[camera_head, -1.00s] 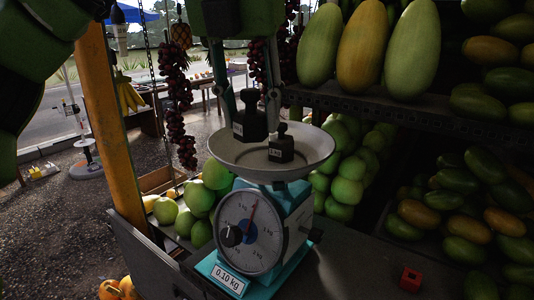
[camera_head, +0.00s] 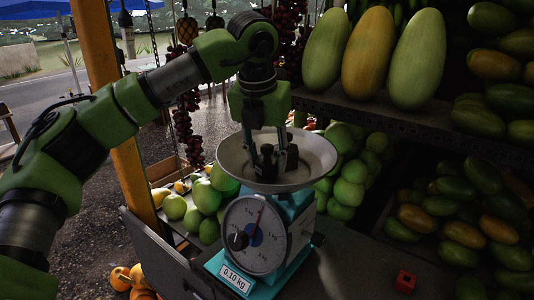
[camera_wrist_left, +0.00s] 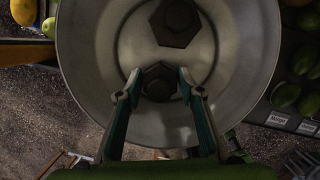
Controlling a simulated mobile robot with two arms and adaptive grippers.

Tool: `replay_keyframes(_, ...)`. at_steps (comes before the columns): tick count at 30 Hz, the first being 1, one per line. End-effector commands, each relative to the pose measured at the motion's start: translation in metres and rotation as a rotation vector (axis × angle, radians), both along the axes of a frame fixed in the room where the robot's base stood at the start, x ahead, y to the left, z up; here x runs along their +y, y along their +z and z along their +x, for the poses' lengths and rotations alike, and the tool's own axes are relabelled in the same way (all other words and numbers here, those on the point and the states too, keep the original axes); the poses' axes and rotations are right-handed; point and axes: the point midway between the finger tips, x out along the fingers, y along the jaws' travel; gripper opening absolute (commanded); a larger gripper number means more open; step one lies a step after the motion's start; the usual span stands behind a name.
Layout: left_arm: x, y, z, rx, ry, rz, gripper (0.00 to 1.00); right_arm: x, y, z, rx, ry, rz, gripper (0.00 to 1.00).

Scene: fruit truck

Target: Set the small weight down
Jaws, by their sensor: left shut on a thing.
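In the left wrist view the small weight (camera_wrist_left: 160,84), a dark hexagonal block, sits between the fingertips of my left gripper (camera_wrist_left: 158,78). The larger dark weight (camera_wrist_left: 176,22) stands apart from it, nearer the top of that view. In the head view my left gripper (camera_head: 267,150) points down into the round metal pan (camera_head: 318,158) of the scale (camera_head: 290,222). It is shut on the small weight, low over or on the pan floor; contact is unclear. Fingers and dark shapes overlap there, partly hiding the weights. My right gripper is not in view.
Green fruit (camera_head: 345,190) lies close behind and right of the scale. Large papayas (camera_head: 325,48) stand on a shelf at the upper right. An orange post (camera_head: 120,150) rises on the left.

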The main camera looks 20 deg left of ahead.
Motion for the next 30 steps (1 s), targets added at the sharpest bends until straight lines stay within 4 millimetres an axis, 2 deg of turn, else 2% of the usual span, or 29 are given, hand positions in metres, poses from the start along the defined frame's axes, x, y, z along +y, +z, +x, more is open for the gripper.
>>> replay_keyframes(1,0.000,0.001,0.000,-0.001,0.001,0.000,0.00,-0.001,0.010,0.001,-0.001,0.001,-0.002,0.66)
replay_keyframes(3,0.001,-0.006,0.000,-0.001,0.002,-0.002,0.00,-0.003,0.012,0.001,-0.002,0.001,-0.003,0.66)
replay_keyframes(16,0.000,-0.015,0.000,-0.004,0.002,-0.002,0.00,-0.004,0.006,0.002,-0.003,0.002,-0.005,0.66)
replay_keyframes(17,0.000,-0.014,0.000,-0.001,0.002,-0.001,0.43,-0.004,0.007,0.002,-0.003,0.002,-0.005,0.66)
replay_keyframes(18,0.000,-0.014,0.000,-0.001,0.002,-0.001,0.52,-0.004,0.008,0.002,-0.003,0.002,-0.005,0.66)
replay_keyframes(30,0.000,-0.010,0.000,-0.001,0.002,-0.001,0.52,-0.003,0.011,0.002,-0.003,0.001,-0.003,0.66)
